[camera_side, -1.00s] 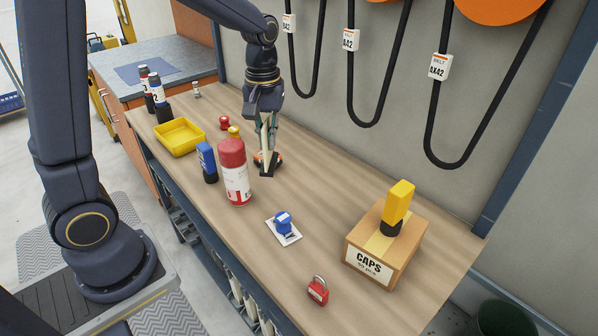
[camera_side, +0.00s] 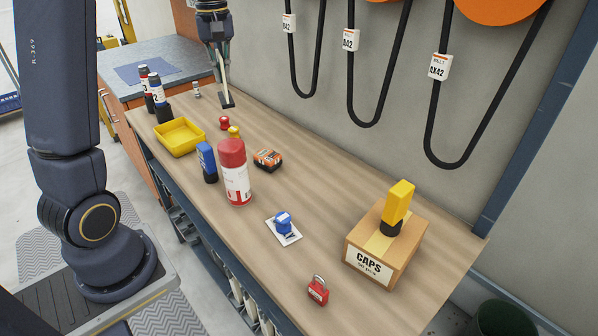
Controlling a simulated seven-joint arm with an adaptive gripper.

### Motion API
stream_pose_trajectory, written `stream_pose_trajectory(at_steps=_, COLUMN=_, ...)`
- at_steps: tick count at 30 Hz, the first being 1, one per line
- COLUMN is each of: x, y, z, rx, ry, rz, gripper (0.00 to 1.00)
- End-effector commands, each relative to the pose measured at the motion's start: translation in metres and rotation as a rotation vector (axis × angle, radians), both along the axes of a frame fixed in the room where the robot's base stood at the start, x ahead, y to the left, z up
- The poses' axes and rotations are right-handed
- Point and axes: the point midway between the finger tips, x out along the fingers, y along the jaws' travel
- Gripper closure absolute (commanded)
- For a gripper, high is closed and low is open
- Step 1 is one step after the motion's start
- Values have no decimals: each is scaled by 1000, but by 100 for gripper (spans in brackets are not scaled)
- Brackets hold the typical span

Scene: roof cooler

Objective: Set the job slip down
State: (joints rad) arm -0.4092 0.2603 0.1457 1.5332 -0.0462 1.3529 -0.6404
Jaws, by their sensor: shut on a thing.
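My gripper (camera_side: 221,72) is at the back of the bench, pointing down and shut on a thin pale strip with a dark lower end. I take this strip to be the job slip (camera_side: 223,92), seen narrow and upright. It hangs above the wooden bench top (camera_side: 330,205), and the gap beneath it is hard to judge. Any print on it is too small to read. A white card (camera_side: 291,238) lies flat near the bench middle with a blue object (camera_side: 283,222) on it.
A red-capped spray can (camera_side: 235,178), blue-topped bottle (camera_side: 207,162), orange-black block (camera_side: 267,159) and yellow tray (camera_side: 180,136) stand nearby. A red knob (camera_side: 224,123) is just below the gripper. The CAPS box (camera_side: 370,265) and red padlock (camera_side: 318,291) are at the right.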

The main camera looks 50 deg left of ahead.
Motion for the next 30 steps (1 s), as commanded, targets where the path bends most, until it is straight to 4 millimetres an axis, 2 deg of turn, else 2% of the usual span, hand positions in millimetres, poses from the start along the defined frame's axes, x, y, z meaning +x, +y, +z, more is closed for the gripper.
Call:
stream_pose_trajectory(at_steps=1, x=-7, y=24, z=-1, rx=0, ry=1, rz=62, gripper=100)
stream_pose_trajectory(at_steps=6, x=-28, y=80, z=-1, rx=3, ry=1, rz=212, gripper=100)
stream_pose_trajectory(at_steps=15, x=-61, y=137, z=-3, rx=7, ry=5, rz=367, gripper=100)
stream_pose_trajectory(at_steps=16, x=-64, y=142, z=-3, rx=9, ry=6, rz=379, gripper=100)
stream_pose_trajectory(at_steps=23, x=-63, y=138, z=-54, rx=4, ry=10, rz=373, gripper=100)
stream_pose_trajectory(at_steps=30, x=-63, y=138, z=-120, rx=3, ry=11, rz=372, gripper=100)
